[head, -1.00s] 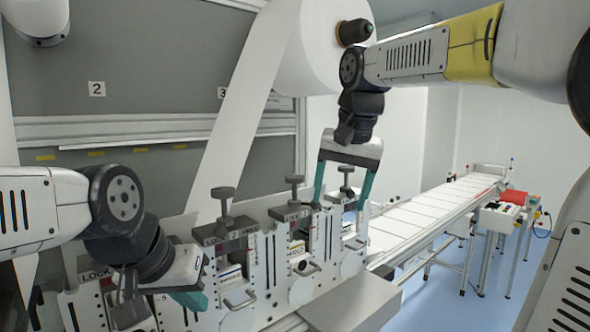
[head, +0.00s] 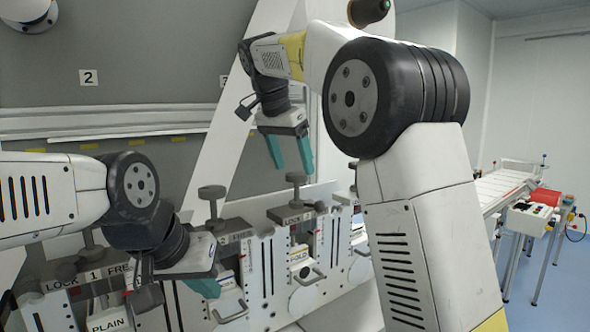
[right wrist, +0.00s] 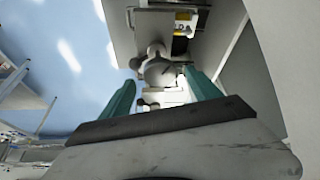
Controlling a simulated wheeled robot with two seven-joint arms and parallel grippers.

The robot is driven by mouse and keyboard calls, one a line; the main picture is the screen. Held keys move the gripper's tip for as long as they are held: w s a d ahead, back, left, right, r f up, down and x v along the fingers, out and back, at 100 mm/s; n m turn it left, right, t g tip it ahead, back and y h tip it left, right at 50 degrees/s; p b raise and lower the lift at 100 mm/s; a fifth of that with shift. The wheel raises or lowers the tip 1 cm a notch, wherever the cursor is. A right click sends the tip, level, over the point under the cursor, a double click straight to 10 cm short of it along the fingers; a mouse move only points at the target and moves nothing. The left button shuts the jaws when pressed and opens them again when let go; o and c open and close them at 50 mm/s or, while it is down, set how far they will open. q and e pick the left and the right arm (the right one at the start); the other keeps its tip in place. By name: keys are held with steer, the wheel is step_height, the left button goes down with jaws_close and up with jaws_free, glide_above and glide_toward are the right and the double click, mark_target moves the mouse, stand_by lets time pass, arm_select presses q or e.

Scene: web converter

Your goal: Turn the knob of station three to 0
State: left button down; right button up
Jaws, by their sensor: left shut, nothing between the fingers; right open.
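Station three appears to be the unit in the middle of the machine row, with a dark T-shaped screw knob (head: 295,179) on top and a lock label (head: 292,216) below it. On its front are a HOLD plate (head: 299,258) and a small dark round part (head: 304,272); any 0 mark is too small to read. My right gripper (head: 292,168) is open and empty, pointing down above this unit in the head view. The right wrist view shows its teal fingers (right wrist: 163,90) apart. My left gripper (head: 205,288) is shut and empty before stations one and two; one finger is hidden.
Station two's T-knob (head: 212,192) stands left of station three. Station one's label (head: 90,275) is further left. My right arm hides the row's right end. A white web (head: 222,135) runs down behind. A conveyor (head: 500,187) stands at far right.

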mark_target(297, 187)
steer(key=shift+x, duration=1.15)
steer(key=c, duration=1.4)
steer(key=shift+o, duration=0.2)
steer(key=shift+n, duration=0.3)
